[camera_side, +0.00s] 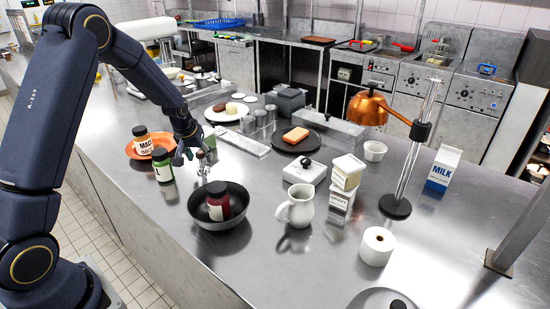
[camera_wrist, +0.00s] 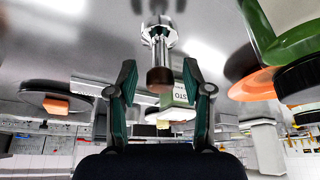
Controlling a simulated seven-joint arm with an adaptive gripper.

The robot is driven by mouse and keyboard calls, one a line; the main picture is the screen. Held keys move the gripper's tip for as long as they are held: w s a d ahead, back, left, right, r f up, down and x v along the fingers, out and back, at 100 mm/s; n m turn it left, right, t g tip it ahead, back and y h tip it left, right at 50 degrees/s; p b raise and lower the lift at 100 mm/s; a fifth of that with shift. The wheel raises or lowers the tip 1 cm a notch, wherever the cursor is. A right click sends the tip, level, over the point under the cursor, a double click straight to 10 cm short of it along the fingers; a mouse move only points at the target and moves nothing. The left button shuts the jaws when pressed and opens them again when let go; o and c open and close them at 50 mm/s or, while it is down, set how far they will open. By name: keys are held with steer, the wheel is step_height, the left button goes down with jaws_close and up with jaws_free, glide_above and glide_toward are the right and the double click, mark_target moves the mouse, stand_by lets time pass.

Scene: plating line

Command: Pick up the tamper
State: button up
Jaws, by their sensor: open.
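The tamper shows in the side view as a small brown knob on a metal stem (camera_side: 202,158), standing on the steel counter (camera_side: 150,225) behind the dark bowl. In the wrist view the tamper (camera_wrist: 158,45) has a shiny metal body, and its brown handle end (camera_wrist: 159,80) points toward me. My gripper (camera_side: 187,156) is just left of the tamper in the side view. In the wrist view my gripper (camera_wrist: 164,80) has its two fingers apart, with the handle end between the fingertips. I cannot tell whether they touch it. The tamper's base is partly hidden in the side view.
A dark bowl (camera_side: 233,190) holding a red jar (camera_side: 217,207) stands in front. A green jar (camera_side: 163,170) and an orange plate (camera_side: 129,152) with a brown jar (camera_side: 141,139) are close on the left. A white pitcher (camera_side: 297,206) stands farther right.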

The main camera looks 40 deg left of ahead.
mark_target(202, 169)
steer(key=shift+x, duration=1.45)
steer(key=shift+s, duration=0.1)
jaws_close()
